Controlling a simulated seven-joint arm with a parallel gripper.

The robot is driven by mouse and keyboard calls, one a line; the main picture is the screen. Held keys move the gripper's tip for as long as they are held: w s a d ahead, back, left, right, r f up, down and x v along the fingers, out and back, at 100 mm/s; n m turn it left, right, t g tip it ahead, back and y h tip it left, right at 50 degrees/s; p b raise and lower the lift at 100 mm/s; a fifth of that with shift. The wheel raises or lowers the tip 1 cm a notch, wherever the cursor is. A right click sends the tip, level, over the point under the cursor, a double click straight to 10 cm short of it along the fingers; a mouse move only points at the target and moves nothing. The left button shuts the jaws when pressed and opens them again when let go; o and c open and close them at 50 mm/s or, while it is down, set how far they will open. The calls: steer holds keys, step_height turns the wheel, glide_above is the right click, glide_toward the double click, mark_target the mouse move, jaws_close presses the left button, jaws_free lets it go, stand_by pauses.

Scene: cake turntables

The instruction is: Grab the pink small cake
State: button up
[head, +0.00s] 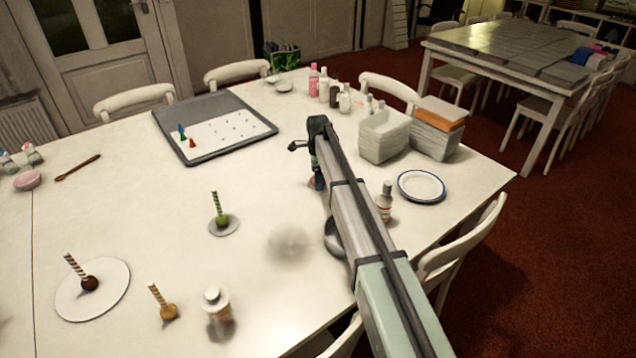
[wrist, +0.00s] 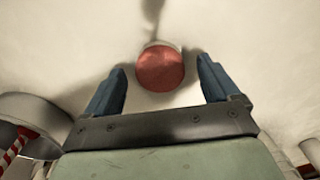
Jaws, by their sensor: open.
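A round reddish-pink cake (wrist: 160,68) shows in the wrist view, with a pale rim along its far side. It lies between and just ahead of the two blue fingers of my gripper (wrist: 160,82). The fingers are apart, with a gap on each side of the cake. In the head view my gripper (head: 318,181) points down at the table, partly hidden by my arm. A small pinkish patch shows beside the fingers there, mostly hidden.
Left of the gripper in the wrist view is a grey round stand (wrist: 35,115) with a red-striped stick. In the head view, a green ball with a striped stick (head: 221,219) stands left, a bottle (head: 384,201) right. A pink round item (head: 28,180) lies far left.

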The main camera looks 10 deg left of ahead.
steer(key=shift+f, duration=0.3)
steer(key=c, duration=1.1)
steer(key=shift+c, duration=0.2)
steer(key=shift+r, duration=0.15)
